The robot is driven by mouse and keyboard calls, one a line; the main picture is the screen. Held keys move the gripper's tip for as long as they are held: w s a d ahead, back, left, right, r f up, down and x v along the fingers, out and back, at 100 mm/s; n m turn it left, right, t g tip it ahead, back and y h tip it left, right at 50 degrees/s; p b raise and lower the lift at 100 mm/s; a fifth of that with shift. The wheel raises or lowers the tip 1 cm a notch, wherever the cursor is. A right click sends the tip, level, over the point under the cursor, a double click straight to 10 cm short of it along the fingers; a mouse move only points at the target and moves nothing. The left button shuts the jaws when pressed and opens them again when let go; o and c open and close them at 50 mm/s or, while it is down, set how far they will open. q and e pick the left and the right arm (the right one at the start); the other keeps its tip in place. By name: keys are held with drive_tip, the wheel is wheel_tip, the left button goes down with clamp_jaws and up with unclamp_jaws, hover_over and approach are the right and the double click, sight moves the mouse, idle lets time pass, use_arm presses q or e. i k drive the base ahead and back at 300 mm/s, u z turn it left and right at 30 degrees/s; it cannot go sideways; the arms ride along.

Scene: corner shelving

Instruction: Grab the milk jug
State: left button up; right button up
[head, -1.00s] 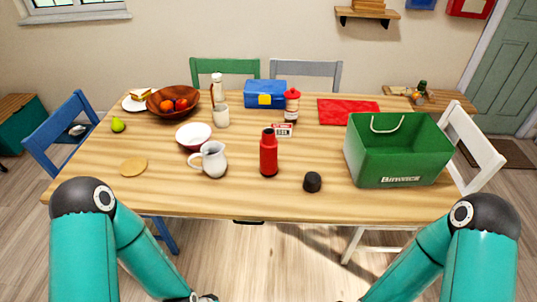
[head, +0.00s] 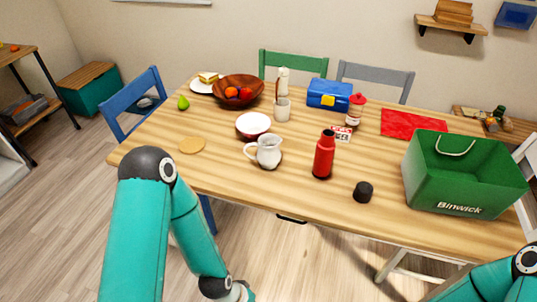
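The milk jug (head: 268,151) is a white pitcher standing upright on the wooden table (head: 230,181), near its front edge. Its handle points left. Nothing is touching it. My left arm comes in from the lower left and runs down below the table's front edge; its gripper is out of frame at the bottom. Only part of my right arm shows in the lower right corner, and its gripper is out of view.
A black cap (head: 363,192) and a green box (head: 460,192) stand to the right. Bare tabletop lies in front of the jug.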

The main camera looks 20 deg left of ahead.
sight(267, 158)
drive_tip(key=u, duration=0.15)
drive_tip(key=i, duration=0.2)
drive_tip(key=z, duration=2.75)
drive_tip(key=k, duration=1.7)
drive_tip(key=u, duration=1.35)
drive_tip(key=i, duration=0.8)
drive_tip(key=u, duration=0.2)
